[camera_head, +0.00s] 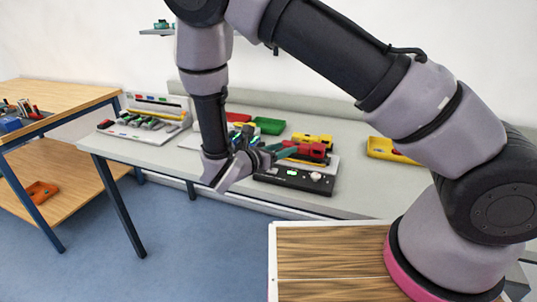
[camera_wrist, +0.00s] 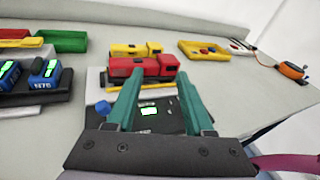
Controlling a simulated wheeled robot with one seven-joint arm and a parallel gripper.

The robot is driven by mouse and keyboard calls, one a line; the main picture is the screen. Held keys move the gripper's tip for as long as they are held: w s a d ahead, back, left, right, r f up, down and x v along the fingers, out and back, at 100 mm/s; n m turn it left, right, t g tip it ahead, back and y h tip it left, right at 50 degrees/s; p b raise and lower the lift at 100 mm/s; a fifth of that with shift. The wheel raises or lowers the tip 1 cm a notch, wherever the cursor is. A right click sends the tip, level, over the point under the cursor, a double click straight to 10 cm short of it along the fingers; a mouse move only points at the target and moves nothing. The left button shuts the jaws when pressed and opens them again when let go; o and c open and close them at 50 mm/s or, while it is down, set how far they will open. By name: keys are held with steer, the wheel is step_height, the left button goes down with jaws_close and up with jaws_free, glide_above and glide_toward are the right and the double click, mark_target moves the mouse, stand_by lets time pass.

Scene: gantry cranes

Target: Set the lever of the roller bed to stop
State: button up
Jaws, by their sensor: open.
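My gripper (camera_head: 278,150) is over the grey table in front of a black control box (camera_head: 291,178) with a lit green display. In the wrist view my gripper (camera_wrist: 161,78) has its two teal fingers apart, with nothing seen held between them. The black box (camera_wrist: 165,117) and its display show between and below the fingers. A blue knob (camera_wrist: 103,107) is just left of the left finger. A pale round knob (camera_head: 316,176) sits on the box in the head view. I cannot tell which part is the roller bed's lever, or its setting.
Red (camera_wrist: 143,67) and yellow (camera_wrist: 135,49) model vehicles stand behind the box. A green tray (camera_wrist: 62,41) and blue devices (camera_wrist: 45,73) lie left; a yellow tray (camera_wrist: 204,50) lies right. A wooden workbench (camera_head: 60,100) stands at far left. Bare tabletop shows at right.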

steer(key=a+f+n+t+y, duration=0.1)
steer(key=a+f+n, duration=0.1)
steer(key=s+a+f+n+t+y, duration=0.1)
steer(key=a+f+n+t+y, duration=0.1)
steer(key=a+n, duration=0.1)
steer(key=a+f+n+t+y, duration=0.1)
steer(key=a+f+n+t, duration=0.1)
steer(key=f+n, duration=0.1)
steer(key=shift+s+a+y, duration=0.2)
steer(key=shift+s+y, duration=0.1)
steer(key=shift+s, duration=0.05)
steer(key=x, duration=1)
steer(key=shift+w+r, duration=0.1)
steer(key=shift+w, duration=0.15)
